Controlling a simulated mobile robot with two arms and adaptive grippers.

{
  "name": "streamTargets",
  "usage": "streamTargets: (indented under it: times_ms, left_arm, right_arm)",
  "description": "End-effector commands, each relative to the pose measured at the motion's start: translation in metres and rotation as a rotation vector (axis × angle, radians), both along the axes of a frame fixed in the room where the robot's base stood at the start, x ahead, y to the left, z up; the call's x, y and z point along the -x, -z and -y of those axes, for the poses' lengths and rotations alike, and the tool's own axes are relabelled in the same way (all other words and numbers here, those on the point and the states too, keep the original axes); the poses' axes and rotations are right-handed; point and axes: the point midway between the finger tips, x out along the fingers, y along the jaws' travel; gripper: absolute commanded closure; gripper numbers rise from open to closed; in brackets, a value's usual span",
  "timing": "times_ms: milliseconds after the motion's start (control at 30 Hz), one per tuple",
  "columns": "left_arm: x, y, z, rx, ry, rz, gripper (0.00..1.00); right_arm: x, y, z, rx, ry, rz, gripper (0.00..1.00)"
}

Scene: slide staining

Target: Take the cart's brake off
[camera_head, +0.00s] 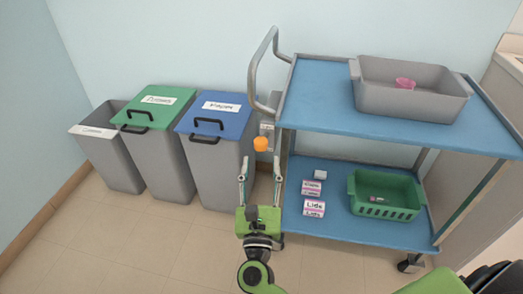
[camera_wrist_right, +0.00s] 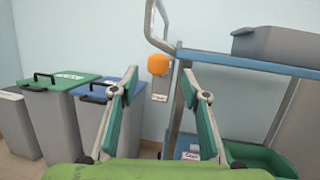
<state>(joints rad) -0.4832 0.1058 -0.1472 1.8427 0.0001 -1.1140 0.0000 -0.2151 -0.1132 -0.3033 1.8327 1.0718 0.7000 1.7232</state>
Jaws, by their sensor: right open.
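The cart (camera_head: 330,107) has two blue shelves and a grey loop handle (camera_head: 252,80) at its left end. An orange knob (camera_head: 261,144), probably its brake control, sits by the cart's left end below the handle, in front of a small pale labelled plate (camera_head: 267,130). The orange knob also shows in the right wrist view (camera_wrist_right: 158,65), just beyond the fingertips. My right gripper (camera_head: 260,163) is open and empty, its fingers pointing at the knob, with a finger to either side in line. Contact cannot be told. My left gripper is not in view.
A grey tub (camera_head: 410,101) with a pink item stands on the top shelf. A green basket (camera_head: 385,210) and small labelled boxes (camera_head: 314,209) are on the lower shelf. Blue-lidded (camera_head: 215,113), green-lidded (camera_head: 155,105) and open grey (camera_head: 105,150) bins stand left of the cart.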

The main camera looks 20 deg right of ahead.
Motion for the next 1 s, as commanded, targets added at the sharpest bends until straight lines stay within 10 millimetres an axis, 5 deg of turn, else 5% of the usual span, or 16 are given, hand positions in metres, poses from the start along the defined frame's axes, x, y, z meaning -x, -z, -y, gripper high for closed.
streamTargets:
  times_ms: [333,1000]
  left_arm:
    - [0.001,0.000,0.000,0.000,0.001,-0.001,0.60]
    - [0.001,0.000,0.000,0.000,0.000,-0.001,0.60]
  right_arm:
    - [0.040,0.011,-0.017,0.000,0.002,0.002,0.58]
    - [0.036,0.015,-0.029,0.102,-0.036,-0.039,0.58]
